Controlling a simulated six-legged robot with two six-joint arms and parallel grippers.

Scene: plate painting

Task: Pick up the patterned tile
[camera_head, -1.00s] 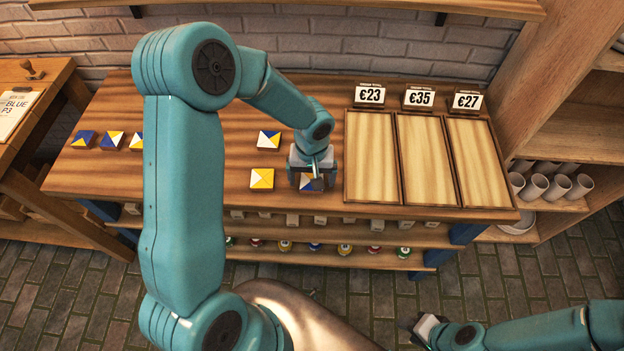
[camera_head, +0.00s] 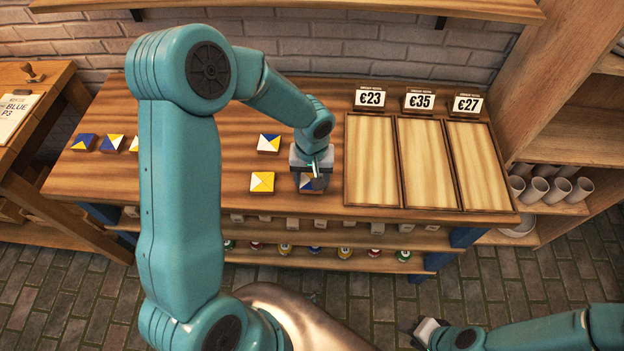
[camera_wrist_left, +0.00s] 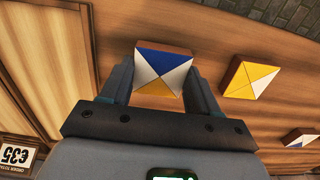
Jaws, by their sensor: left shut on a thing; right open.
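A patterned tile (camera_head: 308,183) with blue, white and yellow triangles sits at the front of the wooden table, left of the trays. My left gripper (camera_head: 312,180) points down over it and is shut on it. In the left wrist view the tile (camera_wrist_left: 163,68) lies between the two fingers of the left gripper (camera_wrist_left: 160,82), one at each side. I cannot tell whether it is clear of the table. My right gripper (camera_head: 428,328) is low at the front, away from the table, open and empty.
A yellow-and-white tile (camera_head: 262,182) lies just left of the held one, with a blue, white and yellow tile (camera_head: 269,143) behind it. More tiles (camera_head: 84,142) lie at the table's left. Three trays (camera_head: 370,203) with price signs stand empty on the right.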

